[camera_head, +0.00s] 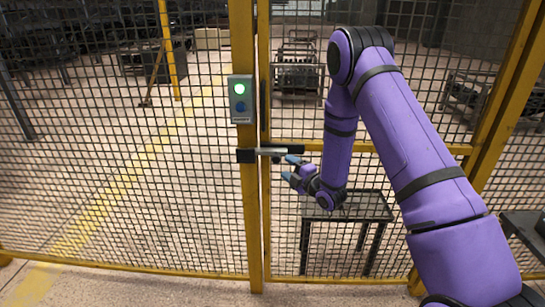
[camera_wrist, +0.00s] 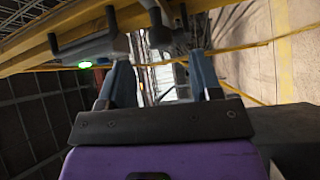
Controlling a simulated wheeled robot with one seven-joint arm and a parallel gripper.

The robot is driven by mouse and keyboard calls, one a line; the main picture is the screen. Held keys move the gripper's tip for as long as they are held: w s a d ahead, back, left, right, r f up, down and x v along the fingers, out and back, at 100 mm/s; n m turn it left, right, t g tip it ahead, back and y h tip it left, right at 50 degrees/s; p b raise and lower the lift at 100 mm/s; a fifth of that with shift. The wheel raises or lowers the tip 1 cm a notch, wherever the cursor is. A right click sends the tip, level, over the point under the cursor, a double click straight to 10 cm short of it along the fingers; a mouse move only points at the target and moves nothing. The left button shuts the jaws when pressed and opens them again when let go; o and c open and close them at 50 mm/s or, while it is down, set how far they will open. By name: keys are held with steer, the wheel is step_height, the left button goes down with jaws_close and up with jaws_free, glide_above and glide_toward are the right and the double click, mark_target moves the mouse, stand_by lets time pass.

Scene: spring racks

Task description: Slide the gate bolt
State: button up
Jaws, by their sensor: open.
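The gate bolt (camera_head: 270,151) is a grey horizontal bar with dark ends, mounted across the yellow gate post just below the control box. My gripper (camera_head: 292,168) is at the bolt's right end, slightly below it, with its blue-grey fingers apart and nothing visibly held. Whether a finger touches the bolt cannot be told.
A control box (camera_head: 240,107) with a lit green lamp and a blue button is on the post above the bolt. Yellow-framed wire mesh (camera_head: 120,200) spans the view. A dark low table (camera_head: 365,206) stands behind the mesh, below my gripper. Racks stand farther back.

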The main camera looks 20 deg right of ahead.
mark_target(267, 154)
steer(key=x, duration=0.8)
steer(key=shift+w, duration=0.2)
steer(key=shift+a, duration=0.1)
